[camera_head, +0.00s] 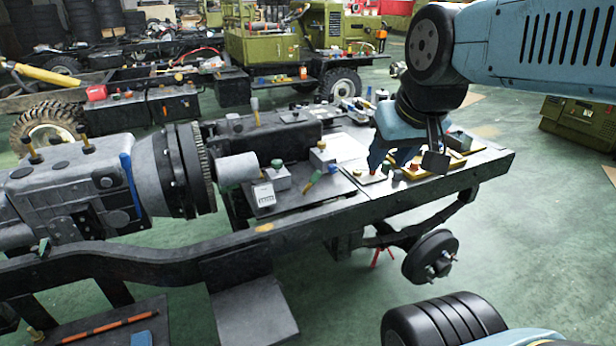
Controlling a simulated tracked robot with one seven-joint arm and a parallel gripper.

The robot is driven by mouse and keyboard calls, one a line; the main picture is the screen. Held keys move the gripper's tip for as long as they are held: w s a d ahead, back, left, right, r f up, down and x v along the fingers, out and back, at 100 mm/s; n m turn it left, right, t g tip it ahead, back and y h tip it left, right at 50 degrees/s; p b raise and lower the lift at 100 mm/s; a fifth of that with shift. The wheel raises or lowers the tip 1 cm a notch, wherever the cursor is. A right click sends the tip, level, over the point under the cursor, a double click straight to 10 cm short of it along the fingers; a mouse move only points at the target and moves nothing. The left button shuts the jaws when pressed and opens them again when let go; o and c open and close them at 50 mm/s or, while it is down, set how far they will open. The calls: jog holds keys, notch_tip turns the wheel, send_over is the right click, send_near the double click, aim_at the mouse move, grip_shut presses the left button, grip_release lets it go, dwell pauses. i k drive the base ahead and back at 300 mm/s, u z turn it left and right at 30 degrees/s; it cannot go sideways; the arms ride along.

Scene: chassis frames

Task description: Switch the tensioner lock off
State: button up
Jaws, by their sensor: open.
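My gripper (408,157) is open, pointing down over the right end of the black chassis frame (330,222). Below and between its fingers are small controls on plates, among them a red button (414,167) on a yellow plate (451,160). My gripper hides part of these controls, and I cannot tell whether it touches any. I cannot tell which control is the tensioner lock, or its position. To the left are a grey box with a green knob (278,177), a lever with a green and yellow handle (314,181), and a grey box with an orange knob (321,153).
A grey gearbox (75,185) and a toothed flywheel (188,165) fill the left of the frame. A wheel hub (431,257) hangs below its right end. Green trucks (290,45) stand behind. The green floor (540,235) at right is largely clear.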

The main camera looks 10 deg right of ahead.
aim_at(316, 176)
jog(key=i, duration=0.45)
jog(key=z, duration=0.15)
jog(key=k, duration=1.05)
jog(key=z, duration=0.8)
jog(key=i, duration=1.25)
jog(key=z, duration=0.05)
